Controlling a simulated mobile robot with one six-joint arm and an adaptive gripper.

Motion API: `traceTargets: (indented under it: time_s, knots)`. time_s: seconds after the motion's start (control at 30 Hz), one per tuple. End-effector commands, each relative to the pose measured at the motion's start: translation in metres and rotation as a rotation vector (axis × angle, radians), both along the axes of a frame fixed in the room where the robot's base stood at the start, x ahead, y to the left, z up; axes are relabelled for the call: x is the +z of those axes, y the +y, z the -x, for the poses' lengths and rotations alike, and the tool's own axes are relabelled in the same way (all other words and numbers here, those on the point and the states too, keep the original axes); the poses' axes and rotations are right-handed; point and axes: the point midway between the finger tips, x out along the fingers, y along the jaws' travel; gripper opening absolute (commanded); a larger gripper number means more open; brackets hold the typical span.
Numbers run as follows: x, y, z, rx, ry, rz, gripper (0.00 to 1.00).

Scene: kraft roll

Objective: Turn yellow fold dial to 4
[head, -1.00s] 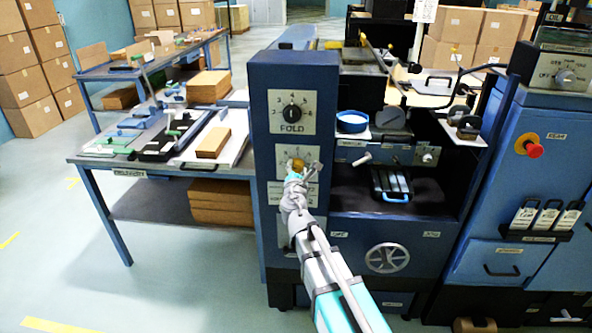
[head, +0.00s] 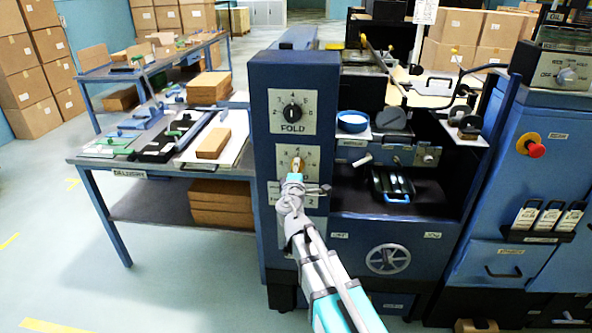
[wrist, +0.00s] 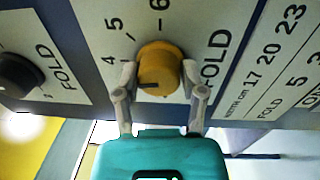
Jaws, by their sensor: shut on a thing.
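The yellow fold dial (head: 297,164) sits on a white number plate on the blue machine column, below a black dial. It also shows in the wrist view (wrist: 160,67), where the numbers 4, 5 and 6 stand sideways around it. My gripper (head: 296,172) reaches it from below in the head view. In the wrist view my gripper (wrist: 164,80) has one finger on each side of the yellow knob, shut on it. A small dark mark shows on the knob's lower edge; I cannot tell which number the dial points to.
The black fold dial (head: 292,111) is just above, its pointer upward; it also shows at the left of the wrist view (wrist: 20,75). A printed table plate (wrist: 280,65) lies on the other side. A handwheel (head: 388,259) and a workbench (head: 150,172) flank the column.

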Motion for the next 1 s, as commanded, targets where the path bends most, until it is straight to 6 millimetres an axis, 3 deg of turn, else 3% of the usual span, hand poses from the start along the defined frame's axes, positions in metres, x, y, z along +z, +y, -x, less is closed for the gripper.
traceTargets:
  time_s: [0.33,0.83,0.87,1.0]
  knots:
    - [-0.0002,0.0004,-0.0005,0.000,-0.006,-0.170,0.05]
    - [-0.0003,0.0001,-0.0004,-0.001,-0.007,-0.196,0.05]
    - [-0.0003,0.0001,-0.0004,-0.001,-0.007,-0.196,0.55]
    - [-0.0003,0.0000,-0.0003,-0.001,-0.007,-0.196,0.81]
